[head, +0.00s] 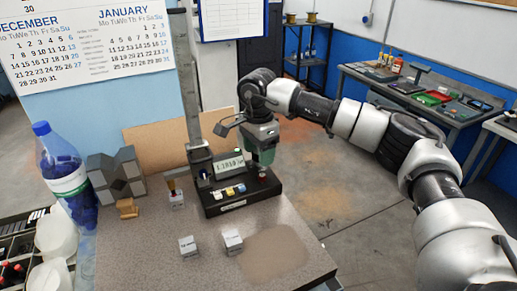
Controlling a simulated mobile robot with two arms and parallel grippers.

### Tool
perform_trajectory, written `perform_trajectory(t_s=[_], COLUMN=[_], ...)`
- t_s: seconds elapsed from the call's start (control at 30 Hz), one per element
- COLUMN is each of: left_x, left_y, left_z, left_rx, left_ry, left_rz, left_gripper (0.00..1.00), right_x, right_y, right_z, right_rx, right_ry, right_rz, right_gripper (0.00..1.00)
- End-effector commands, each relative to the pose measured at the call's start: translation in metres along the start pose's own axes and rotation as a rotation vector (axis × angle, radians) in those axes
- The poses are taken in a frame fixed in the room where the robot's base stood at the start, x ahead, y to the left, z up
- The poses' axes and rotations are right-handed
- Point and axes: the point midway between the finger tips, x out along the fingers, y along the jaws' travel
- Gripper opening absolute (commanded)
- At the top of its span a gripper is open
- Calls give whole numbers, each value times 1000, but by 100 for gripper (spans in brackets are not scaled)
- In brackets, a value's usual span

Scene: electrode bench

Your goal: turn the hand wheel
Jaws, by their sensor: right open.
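The bench device (236,205) has a dark base with a lit display (228,168), small coloured parts in front and a tall grey column at its back left. My right gripper (263,160) points down over the right end of this base and is open. A small dark and reddish part (262,176) shows just under its fingertips. It may be the hand wheel, but it is too small and too covered to tell, and I cannot tell if the fingers touch it. My left gripper is not in view.
Two small pale blocks (188,246) (232,241) stand in front of the device. A dark block stand (117,176) and a blue-capped bottle (60,165) are at left. The bench top (275,252) is clear at front right. A side table (425,105) is behind.

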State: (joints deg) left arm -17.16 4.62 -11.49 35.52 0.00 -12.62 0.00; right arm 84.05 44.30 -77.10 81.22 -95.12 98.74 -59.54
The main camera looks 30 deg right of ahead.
Motion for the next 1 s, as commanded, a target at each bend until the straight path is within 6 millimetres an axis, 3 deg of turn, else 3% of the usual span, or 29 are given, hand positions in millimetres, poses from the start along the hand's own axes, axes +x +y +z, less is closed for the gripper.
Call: perform_trajectory(t_s=[0.07, 0.4, 0.7, 0.97, 1.0], left_x=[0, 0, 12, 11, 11], left_y=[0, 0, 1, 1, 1], left_z=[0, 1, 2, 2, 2], left_rx=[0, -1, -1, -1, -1], left_ry=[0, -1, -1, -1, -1], left_rz=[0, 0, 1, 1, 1], left_gripper=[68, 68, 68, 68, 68], right_x=[0, -1, 0, -1, -1], right_y=[0, 0, 0, 0, 0], right_z=[0, 0, 0, 0, 0], right_rx=[0, 0, 141, 149, 149], right_ry=[0, 0, -3, -3, -3], right_rz=[0, 0, 0, 0, 0], right_gripper=[62, 13, 13, 13, 40])
